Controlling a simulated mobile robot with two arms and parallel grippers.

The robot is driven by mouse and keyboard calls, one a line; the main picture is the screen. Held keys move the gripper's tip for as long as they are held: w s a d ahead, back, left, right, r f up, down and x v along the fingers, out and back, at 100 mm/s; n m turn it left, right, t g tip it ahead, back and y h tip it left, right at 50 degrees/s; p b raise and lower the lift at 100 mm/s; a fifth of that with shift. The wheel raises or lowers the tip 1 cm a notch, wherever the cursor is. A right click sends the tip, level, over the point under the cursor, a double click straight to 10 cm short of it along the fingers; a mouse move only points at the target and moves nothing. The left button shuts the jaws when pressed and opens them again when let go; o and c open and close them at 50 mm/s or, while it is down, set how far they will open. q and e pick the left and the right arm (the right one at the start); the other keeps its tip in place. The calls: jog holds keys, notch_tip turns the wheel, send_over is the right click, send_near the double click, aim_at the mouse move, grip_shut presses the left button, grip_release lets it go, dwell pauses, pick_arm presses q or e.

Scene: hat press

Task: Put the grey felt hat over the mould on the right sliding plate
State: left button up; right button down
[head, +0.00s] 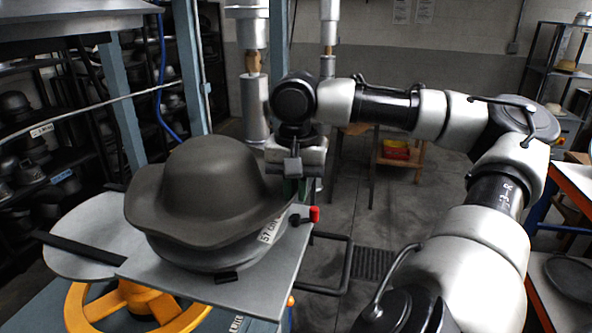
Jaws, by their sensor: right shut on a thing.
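The grey felt hat (205,185), with a tall round crown and wavy brim, is over a round light-grey mould (190,257). Only the mould's lower rim shows; the hat hides the rest, so I cannot tell how fully the hat is seated. The mould stands on a flat grey sliding plate (262,290). My left gripper is not in view.
A red-knobbed handle (314,214) sticks out at the plate's right edge. A yellow handwheel (130,308) is below the plate. Blue press columns (122,110) rise behind the hat. Shelves of dark moulds (25,150) stand at left. A rack (560,60) stands far right.

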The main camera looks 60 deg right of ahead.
jog(key=shift+f, duration=0.2)
jog(key=c, duration=1.1)
grip_release()
notch_tip(320, 180, up, 11)
jog(key=p, duration=0.1)
jog(key=shift+p, duration=0.4)
jog(key=shift+f, duration=0.1)
